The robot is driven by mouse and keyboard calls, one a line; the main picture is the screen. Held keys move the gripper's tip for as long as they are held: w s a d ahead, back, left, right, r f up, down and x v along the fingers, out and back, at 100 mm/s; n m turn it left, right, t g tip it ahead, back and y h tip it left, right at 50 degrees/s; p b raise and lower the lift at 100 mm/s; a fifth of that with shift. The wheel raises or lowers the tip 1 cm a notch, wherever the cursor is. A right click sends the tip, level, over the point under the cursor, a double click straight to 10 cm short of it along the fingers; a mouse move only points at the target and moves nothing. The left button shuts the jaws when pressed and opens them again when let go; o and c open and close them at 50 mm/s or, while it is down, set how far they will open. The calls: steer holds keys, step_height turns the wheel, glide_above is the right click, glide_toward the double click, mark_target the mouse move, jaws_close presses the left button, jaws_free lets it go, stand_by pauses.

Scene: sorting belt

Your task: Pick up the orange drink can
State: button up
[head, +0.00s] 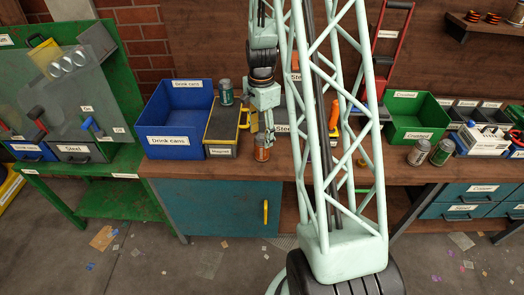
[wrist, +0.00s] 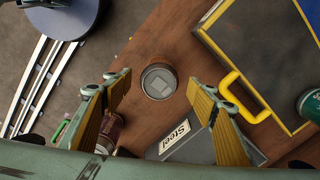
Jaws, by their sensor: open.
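The orange drink can (head: 262,148) stands upright on the wooden bench near its front edge. In the wrist view a can seen from above, apparently this one, shows its grey lid (wrist: 158,81) between and beyond the fingertips. My gripper (head: 269,134) is just above and beside the can in the head view, pointing down. In the wrist view its two yellow-padded fingers (wrist: 160,86) are spread wide with nothing held. A reddish can (wrist: 108,132) is partly hidden behind the left finger in the wrist view.
A blue bin (head: 180,115) is further left. A green bin (head: 413,118) and two cans (head: 418,152) are at right.

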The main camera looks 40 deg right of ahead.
mark_target(262, 149)
steer(key=shift+f, duration=1.85)
steer(key=shift+f, duration=0.1)
steer(key=shift+f+b, duration=0.5)
steer(key=shift+f, duration=2)
steer(key=c, duration=0.8)
